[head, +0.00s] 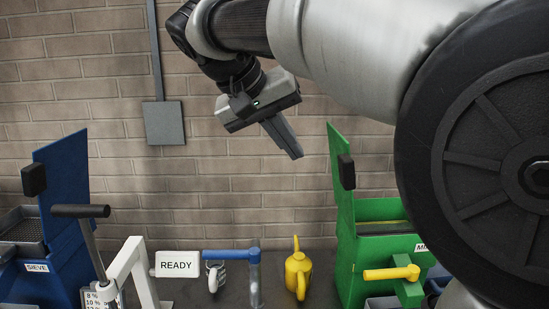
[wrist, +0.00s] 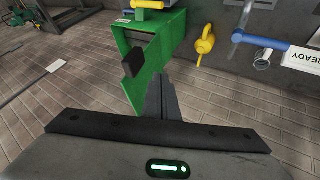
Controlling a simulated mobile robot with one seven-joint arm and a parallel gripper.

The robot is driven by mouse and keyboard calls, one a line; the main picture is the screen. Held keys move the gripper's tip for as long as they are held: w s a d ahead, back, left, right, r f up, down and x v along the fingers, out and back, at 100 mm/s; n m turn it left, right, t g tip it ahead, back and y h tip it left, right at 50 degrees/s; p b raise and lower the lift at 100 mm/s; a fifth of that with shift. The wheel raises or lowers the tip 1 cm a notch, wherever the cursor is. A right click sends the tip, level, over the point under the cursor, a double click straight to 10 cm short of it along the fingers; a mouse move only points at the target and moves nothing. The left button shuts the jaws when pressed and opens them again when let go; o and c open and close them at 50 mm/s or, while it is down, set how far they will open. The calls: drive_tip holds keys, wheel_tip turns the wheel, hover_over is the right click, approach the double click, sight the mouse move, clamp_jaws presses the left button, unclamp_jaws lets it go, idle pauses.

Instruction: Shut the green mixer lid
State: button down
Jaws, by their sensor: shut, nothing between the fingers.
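The green mixer (head: 372,248) stands on the bench at the right in the head view. Its green lid (head: 337,190) is up, close to vertical, on the mixer's left side, with a black handle block (head: 346,172) near its top. My gripper (head: 296,154) is shut and empty, in the air left of the lid and about level with its top. In the wrist view the mixer (wrist: 168,42), the lid (wrist: 127,84) and the black block (wrist: 133,63) lie beyond my shut fingertips (wrist: 161,76). I see no contact. My arm hides part of the mixer's right side in the head view.
A yellow oil can (head: 298,272) stands left of the mixer. A blue-handled lever (head: 232,256), a READY sign (head: 178,264) and a white frame (head: 130,272) are further left. The blue sieve (head: 62,215) is at far left. A brick wall (head: 235,185) closes off the back.

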drive_tip(key=w+d+f, duration=0.3)
drive_tip(key=d+f, duration=0.3)
drive_tip(key=d, duration=0.2)
drive_tip(key=shift+w+d+f, duration=0.25)
drive_tip(key=shift+w+d, duration=0.05)
drive_tip(key=shift+d, duration=0.05)
drive_tip(key=shift+r, duration=0.1)
